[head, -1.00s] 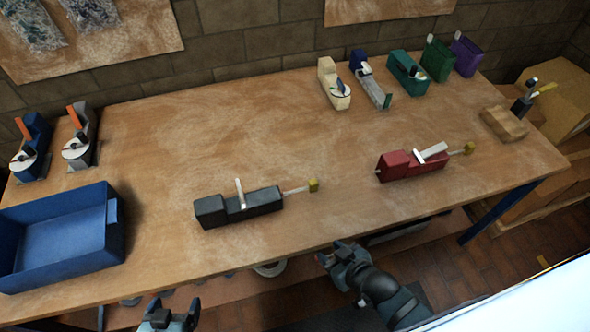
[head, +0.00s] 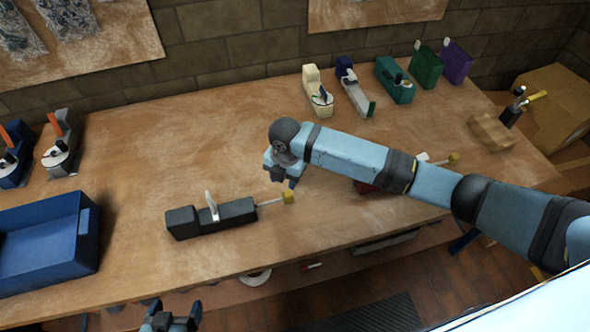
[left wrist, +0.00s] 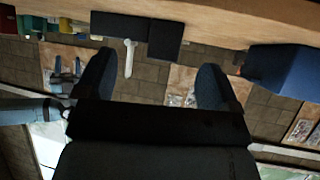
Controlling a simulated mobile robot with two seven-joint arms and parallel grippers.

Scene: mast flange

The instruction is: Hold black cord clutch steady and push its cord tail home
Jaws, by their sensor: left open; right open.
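The black cord clutch (head: 238,212) lies on the workbench with its white lever (head: 212,205) standing up. Its cord tail (head: 271,203) sticks out of the right end and carries a yellow tip (head: 288,197). My right gripper (head: 283,180) is open, above the bench just behind the yellow tip, apart from it as far as I can tell. My left gripper (head: 172,322) is open and empty in front of the bench edge, below the clutch in the picture. In the left wrist view the clutch (left wrist: 165,40) shows beyond the open fingers (left wrist: 155,85).
A blue bin (head: 50,262) stands left of the clutch. A red clutch (head: 366,188) is partly hidden behind my right arm. Several coloured devices, such as a teal one (head: 393,80), line the back. The bench (head: 180,140) is clear behind the black clutch.

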